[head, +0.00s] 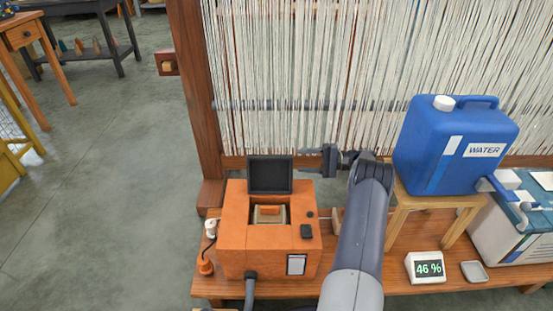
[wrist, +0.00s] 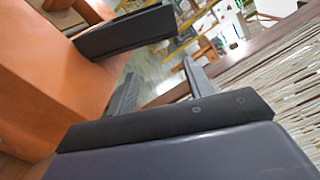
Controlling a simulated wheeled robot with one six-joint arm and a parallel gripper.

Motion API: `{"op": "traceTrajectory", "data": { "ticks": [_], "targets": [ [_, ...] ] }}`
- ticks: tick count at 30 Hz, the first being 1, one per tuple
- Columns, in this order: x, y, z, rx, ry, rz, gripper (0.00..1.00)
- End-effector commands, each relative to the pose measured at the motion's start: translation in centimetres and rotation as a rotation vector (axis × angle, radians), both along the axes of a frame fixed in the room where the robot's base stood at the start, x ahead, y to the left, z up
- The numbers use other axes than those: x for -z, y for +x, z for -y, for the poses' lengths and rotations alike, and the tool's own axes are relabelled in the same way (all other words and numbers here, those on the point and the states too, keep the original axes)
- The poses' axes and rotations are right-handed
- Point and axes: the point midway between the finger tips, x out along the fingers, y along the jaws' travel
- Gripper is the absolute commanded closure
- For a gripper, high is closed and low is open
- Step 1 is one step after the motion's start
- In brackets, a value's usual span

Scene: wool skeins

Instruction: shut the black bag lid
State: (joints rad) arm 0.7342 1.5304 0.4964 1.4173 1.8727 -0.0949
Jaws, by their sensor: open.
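The black lid (head: 270,175) stands upright and open at the back edge of an orange box (head: 238,241). The box's top opening shows a tan piece inside. My gripper (head: 306,161) is just right of the raised lid in the head view, its fingers pointing left, apart and empty. In the wrist view, the lid (wrist: 128,31) is a dark slab at the upper left, beyond my open gripper (wrist: 158,84). The orange box (wrist: 60,85) fills the left side there. I cannot tell if a finger touches the lid.
The box stands on a wooden bench (head: 390,276). A loom with pale threads (head: 300,60) rises close behind. Open floor lies left.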

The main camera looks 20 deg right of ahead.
Motion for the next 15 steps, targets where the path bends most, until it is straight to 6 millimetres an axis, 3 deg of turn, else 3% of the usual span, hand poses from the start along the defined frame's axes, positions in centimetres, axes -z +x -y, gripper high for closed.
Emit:
{"op": "traceTrajectory", "data": {
  "ticks": [9, 15],
  "targets": [
    [0.2, 2.3, -5.5, -0.004, -0.001, 0.0, 0.51],
    [0.1, 3.4, -8.1, 0.0, -0.001, 0.001, 0.51]
  ]
}}
